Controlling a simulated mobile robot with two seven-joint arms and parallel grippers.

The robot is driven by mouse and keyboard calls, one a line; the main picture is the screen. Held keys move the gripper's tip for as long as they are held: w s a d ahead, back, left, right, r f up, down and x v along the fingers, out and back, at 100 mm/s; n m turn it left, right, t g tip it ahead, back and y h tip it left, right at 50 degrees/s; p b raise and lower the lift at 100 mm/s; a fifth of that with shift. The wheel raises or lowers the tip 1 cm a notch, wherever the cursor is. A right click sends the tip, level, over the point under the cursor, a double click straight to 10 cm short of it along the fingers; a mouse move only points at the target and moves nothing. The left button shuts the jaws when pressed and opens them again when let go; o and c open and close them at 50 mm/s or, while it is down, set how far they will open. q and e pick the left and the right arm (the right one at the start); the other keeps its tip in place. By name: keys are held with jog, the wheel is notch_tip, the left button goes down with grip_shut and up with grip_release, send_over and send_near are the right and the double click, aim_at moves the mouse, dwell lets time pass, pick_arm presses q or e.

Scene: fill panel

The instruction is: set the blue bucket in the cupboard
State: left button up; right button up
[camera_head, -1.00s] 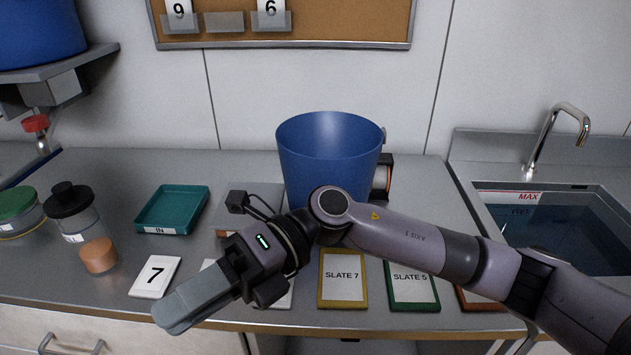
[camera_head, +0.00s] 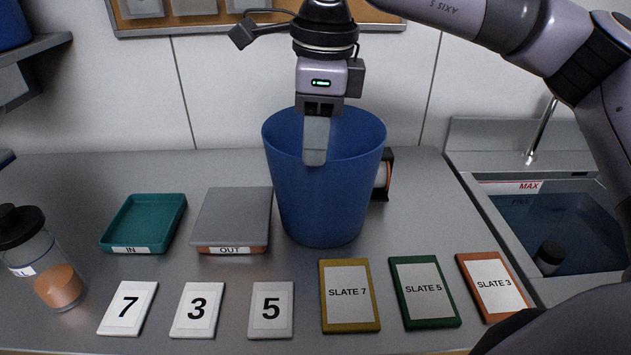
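The blue bucket (camera_head: 322,205) stands upright and open-topped on the grey counter, in the middle of the view. My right gripper (camera_head: 316,150) points down over the bucket's mouth, its visible finger reaching to about the near rim. One finger shows face-on and hides the other, so I cannot tell whether it is open, shut or gripping the rim. My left gripper is out of view. No cupboard can be made out in this view.
Number cards (camera_head: 196,310) and framed slates (camera_head: 349,297) line the front. A jar (camera_head: 50,275) is at left, a sink (camera_head: 515,185) at right. An orange-and-black object (camera_head: 386,172) sits behind the bucket.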

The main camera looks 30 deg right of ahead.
aim_at(329, 174)
jog(key=shift+n+h, duration=0.3)
jog(key=shift+h, duration=0.2)
jog(key=shift+w+d+f+p, duration=0.15)
jog(key=shift+d+f, duration=0.25)
jog(key=shift+f, duration=0.95)
jog(key=shift+d+f+p, duration=0.2)
jog(key=shift+d+f, duration=0.25)
jog(key=shift+f, duration=0.95)
jog(key=shift+w+d+f+p, duration=0.15)
jog(key=shift+d+f, duration=0.25)
jog(key=shift+f, duration=0.95)
grip_shut()
jog(key=shift+r, duration=0.1)
